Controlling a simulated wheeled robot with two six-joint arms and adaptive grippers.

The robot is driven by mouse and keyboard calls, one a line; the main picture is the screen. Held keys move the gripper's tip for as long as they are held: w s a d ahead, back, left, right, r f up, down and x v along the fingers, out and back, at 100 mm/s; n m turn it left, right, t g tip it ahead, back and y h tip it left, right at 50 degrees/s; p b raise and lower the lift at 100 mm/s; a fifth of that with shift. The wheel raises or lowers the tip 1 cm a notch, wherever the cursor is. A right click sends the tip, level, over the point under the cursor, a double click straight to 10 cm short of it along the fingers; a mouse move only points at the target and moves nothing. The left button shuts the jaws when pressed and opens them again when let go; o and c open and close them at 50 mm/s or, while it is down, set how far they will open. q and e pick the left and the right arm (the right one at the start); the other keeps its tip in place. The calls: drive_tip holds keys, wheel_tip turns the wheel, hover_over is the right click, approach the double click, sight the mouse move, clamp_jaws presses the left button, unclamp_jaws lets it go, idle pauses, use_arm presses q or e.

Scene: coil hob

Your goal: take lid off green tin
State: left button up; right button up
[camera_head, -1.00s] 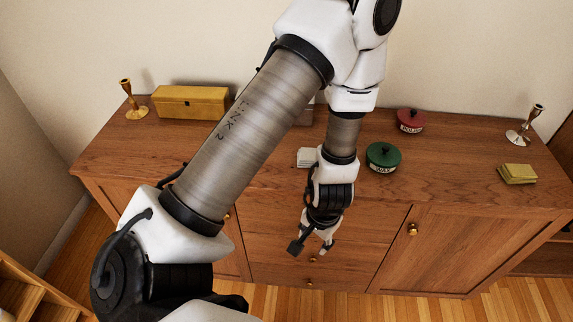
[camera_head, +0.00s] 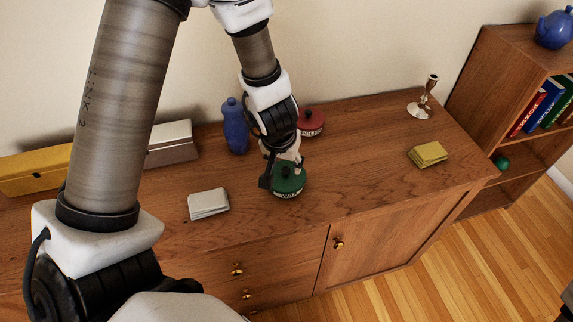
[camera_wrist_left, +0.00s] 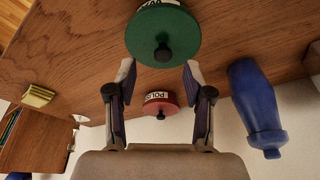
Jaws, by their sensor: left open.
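The green tin (camera_head: 290,182) stands on the wooden cabinet top, with its lid on and a label reading WAX on its side. In the left wrist view the green lid (camera_wrist_left: 150,30) shows from above with a dark round knob (camera_wrist_left: 163,53). My left gripper (camera_head: 283,178) is over the tin and partly hides it in the head view. In the left wrist view the left gripper (camera_wrist_left: 160,75) is open, its fingers apart, with the lid just beyond the fingertips. Nothing is between the fingers that I can tell. My right gripper is not in view.
A red tin (camera_head: 311,122) labelled POLISH stands behind the green one. A blue bottle (camera_head: 235,128) is close to the left arm. White cards (camera_head: 208,204), a yellow stack (camera_head: 428,154) and a silver candlestick (camera_head: 424,98) stand around.

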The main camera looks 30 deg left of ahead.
sight(285, 168)
use_arm(q)
drive_tip(key=x, duration=0.1)
drive_tip(key=b+x, duration=0.1)
drive_tip(key=x, duration=0.1)
drive_tip(key=b+x, duration=0.1)
drive_tip(key=shift+w+a+f, duration=0.2)
drive_tip(key=shift+w+a, duration=0.05)
drive_tip(key=shift+a, duration=0.1)
drive_tip(key=shift+w+a+f, duration=0.1)
drive_tip(key=shift+w+f, duration=0.15)
drive_tip(key=shift+s+r, duration=0.1)
drive_tip(key=shift+r, duration=0.2)
drive_tip(key=shift+s, duration=0.15)
clamp_jaws()
drive_tip(key=shift+r, duration=0.15)
